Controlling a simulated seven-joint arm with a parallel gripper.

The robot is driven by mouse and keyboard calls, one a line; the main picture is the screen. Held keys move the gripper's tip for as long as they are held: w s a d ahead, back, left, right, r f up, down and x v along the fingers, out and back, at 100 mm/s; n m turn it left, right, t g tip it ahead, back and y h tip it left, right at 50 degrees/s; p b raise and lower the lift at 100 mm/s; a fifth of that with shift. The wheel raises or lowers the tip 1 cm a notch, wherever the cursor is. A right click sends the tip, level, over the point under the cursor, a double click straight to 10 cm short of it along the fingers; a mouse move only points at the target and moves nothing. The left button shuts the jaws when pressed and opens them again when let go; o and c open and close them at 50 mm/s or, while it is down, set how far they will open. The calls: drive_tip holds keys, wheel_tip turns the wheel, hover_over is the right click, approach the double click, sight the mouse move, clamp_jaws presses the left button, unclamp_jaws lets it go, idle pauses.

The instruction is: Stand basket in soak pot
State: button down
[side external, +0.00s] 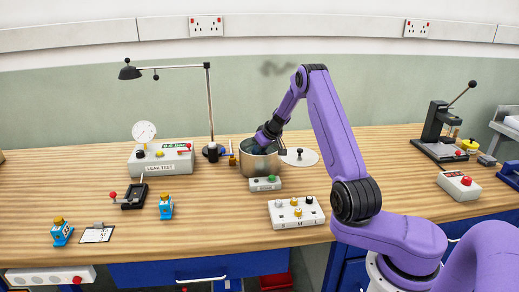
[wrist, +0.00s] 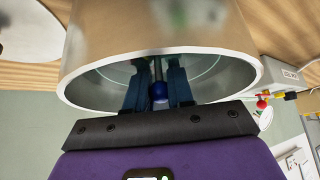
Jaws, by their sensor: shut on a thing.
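The soak pot (side external: 259,164) is a metal cylinder standing on the bench, open at the top. My gripper (side external: 263,138) reaches down into its mouth from the right. In the wrist view my two dark blue fingers (wrist: 157,82) are inside the pot's rim (wrist: 85,103). They are shut on an upright stem with a blue ball knob (wrist: 158,92), which I take as the basket's handle. The basket's body is hidden inside the pot, so I cannot tell whether it touches the bottom.
A round lid (side external: 303,160) with a black knob lies right of the pot. A small grey box with a green button (side external: 265,184) stands in front. The leak tester (side external: 160,160) and a lamp (side external: 209,105) stand left.

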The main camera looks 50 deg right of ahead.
drive_tip(key=shift+f, duration=0.5)
drive_tip(key=c, duration=0.9)
unclamp_jaws()
drive_tip(key=shift+r, duration=3.4)
drive_tip(key=shift+a, duration=0.1)
